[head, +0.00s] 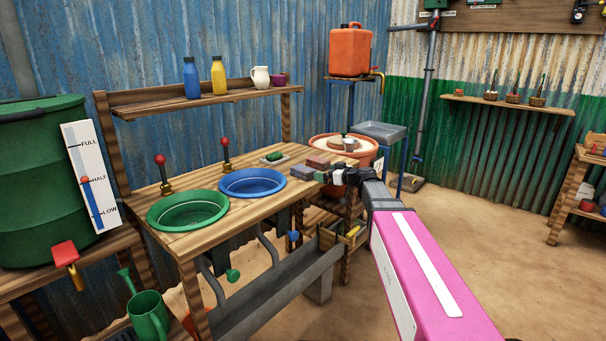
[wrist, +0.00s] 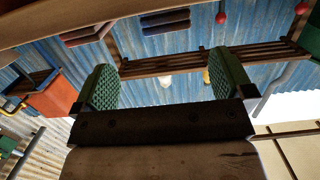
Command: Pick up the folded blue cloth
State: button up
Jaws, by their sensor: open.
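Small folded cloths lie at the right end of the wooden table (head: 232,222), beside my gripper. In the head view a reddish one (head: 317,162) is behind, and a dull blue-grey one (head: 298,186), apparently the folded blue cloth, is at the table's right edge. The wrist view shows a dark red folded piece (wrist: 86,35) and a blue-grey one (wrist: 165,18) above the fingers. My gripper (head: 324,176) is just right of the cloths, partly covering that corner. In the wrist view my gripper (wrist: 165,85) is open, its green pads wide apart with nothing between them.
A green basin (head: 188,209) and a blue basin (head: 252,182) sit in the table, with red-knobbed levers behind. A soap dish (head: 274,158) is near the cloths. A terracotta tub (head: 335,146) stands behind my gripper. A grey trough (head: 275,290) runs below.

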aim_at(308, 170)
jog(key=x, duration=0.4)
jog(key=shift+w+a, duration=0.25)
jog(key=shift+a, duration=0.05)
jog(key=shift+s+a+x, duration=0.1)
jog(key=shift+s+x, duration=0.05)
jog(key=shift+x, duration=1.3)
jog(key=shift+s+a+x, duration=0.15)
jog(key=shift+x, duration=1.3)
jog(key=shift+c, duration=0.3)
jog(key=c, duration=1)
